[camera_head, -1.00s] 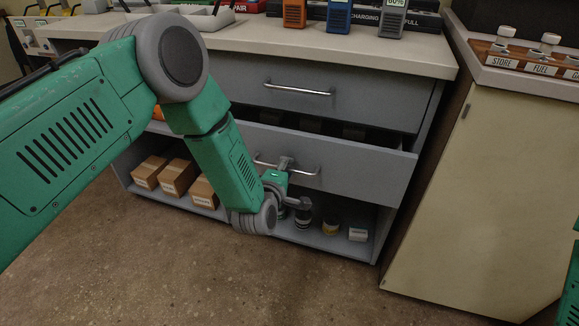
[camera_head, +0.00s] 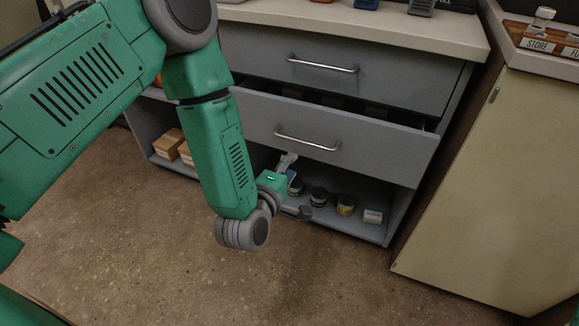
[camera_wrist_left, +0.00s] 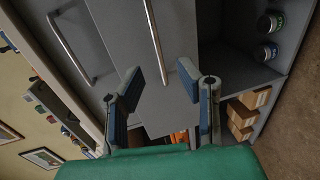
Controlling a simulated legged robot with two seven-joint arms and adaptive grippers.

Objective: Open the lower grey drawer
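The lower grey drawer (camera_head: 335,138) stands partly open, with its front pulled out past the upper drawer and a dark gap along its top. Its bar handle (camera_head: 307,142) is free in the head view. My left gripper (camera_head: 289,162) is just below this handle, apart from it. In the left wrist view my left gripper (camera_wrist_left: 160,74) has its two blue-padded fingers spread, with nothing held. The lower handle (camera_wrist_left: 154,35) lines up between the fingertips there. My right gripper is not in view.
The upper grey drawer (camera_head: 330,72) is shut above. Below, an open shelf holds jars (camera_head: 346,204), a small white box (camera_head: 373,216) and cardboard boxes (camera_head: 168,144). A beige cabinet (camera_head: 485,190) stands at the right. The floor (camera_head: 310,270) in front is clear.

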